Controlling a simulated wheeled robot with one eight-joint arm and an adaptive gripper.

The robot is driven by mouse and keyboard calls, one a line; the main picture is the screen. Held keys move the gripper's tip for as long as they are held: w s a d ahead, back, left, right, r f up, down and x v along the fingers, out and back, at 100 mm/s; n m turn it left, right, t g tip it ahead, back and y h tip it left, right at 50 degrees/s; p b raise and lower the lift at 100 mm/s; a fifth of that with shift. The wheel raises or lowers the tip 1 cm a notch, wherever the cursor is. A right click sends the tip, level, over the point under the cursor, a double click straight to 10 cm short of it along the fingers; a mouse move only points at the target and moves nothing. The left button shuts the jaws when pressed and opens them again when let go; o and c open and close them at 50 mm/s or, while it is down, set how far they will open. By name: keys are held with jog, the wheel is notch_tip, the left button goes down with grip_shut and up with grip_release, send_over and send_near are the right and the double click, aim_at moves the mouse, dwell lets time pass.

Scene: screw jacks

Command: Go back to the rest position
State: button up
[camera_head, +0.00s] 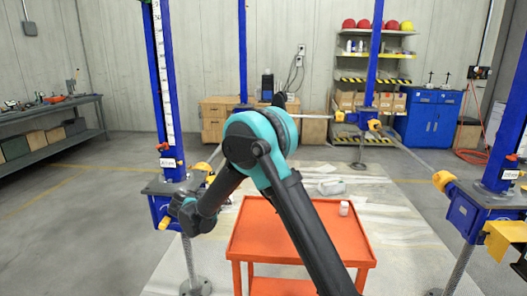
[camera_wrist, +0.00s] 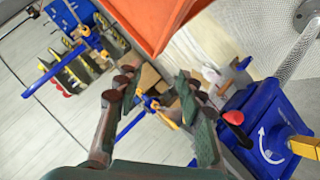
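My gripper (camera_wrist: 158,82) is open in the wrist view, with its two dark fingers apart and nothing between them. In the head view my arm bends at a teal elbow, and its dark far end is beside the left screw jack (camera_head: 164,95); the fingers cannot be made out there. The left jack has a tall blue column with a white scale, a red part and yellow pieces. A blue jack housing (camera_wrist: 262,125) with a red knob (camera_wrist: 234,118) shows right of the fingers in the wrist view.
An orange cart (camera_head: 262,240) stands below my arm, with a small white bottle (camera_head: 344,208) on it. Another jack (camera_head: 475,210) stands at right. A workbench (camera_head: 45,115) lines the left wall, and shelves (camera_head: 372,55) and a blue cabinet (camera_head: 430,118) stand behind. The left floor is clear.

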jog(key=s+d+r+g, duration=0.2)
jog(key=s+d+g, duration=0.1)
jog(key=d, duration=1.2)
jog(key=s+d+g+y, duration=0.1)
jog(key=s+d, duration=0.4)
jog(key=d, duration=0.1)
jog(key=s+d+f+m+g+y, duration=0.1)
jog(key=s+d, duration=0.5)
jog(key=d, duration=0.1)
jog(key=s+d+m+g+y, duration=0.1)
jog(key=s+d, duration=0.5)
jog(key=shift+s+d+f, duration=0.15)
jog(key=shift+d+f, duration=0.05)
jog(key=shift+d, duration=0.1)
jog(key=s+d+f+m+y, duration=0.1)
jog(key=s+d+f+y, duration=0.1)
jog(key=s, duration=1)
jog(key=shift+d+f, duration=0.45)
jog(key=shift+f, duration=0.4)
jog(key=shift+s, duration=0.1)
